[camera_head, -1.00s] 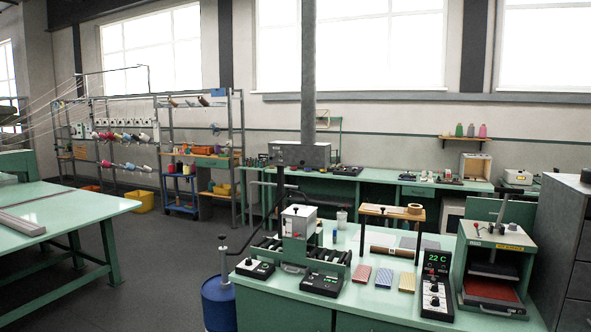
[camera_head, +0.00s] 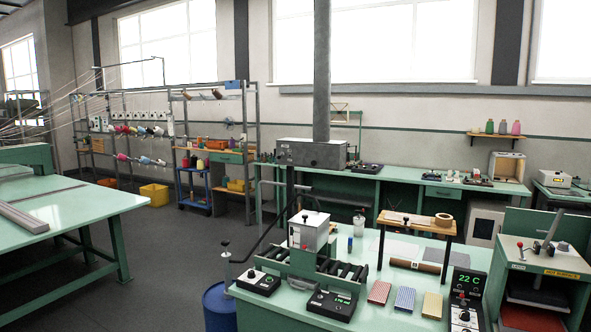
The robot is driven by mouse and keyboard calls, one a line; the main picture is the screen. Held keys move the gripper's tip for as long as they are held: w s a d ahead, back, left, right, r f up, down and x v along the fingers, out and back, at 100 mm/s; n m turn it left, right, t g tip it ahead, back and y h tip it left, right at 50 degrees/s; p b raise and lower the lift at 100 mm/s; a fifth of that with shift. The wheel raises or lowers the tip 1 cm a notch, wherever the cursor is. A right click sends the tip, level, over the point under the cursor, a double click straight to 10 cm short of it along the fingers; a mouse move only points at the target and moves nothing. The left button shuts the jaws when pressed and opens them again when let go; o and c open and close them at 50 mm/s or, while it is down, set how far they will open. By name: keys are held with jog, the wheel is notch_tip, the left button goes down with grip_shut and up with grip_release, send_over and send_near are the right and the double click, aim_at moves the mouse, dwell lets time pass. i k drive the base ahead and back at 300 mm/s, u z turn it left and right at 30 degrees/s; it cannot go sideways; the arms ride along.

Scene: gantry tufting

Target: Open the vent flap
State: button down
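I cannot clearly pick out a vent flap. My gripper and arm are not in view.
A green table (camera_head: 75,215) is at left; floor (camera_head: 165,260) between is clear.

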aim_at(305, 154)
jog(key=z, duration=0.1)
jog(key=i, duration=1.2)
jog(key=z, duration=0.5)
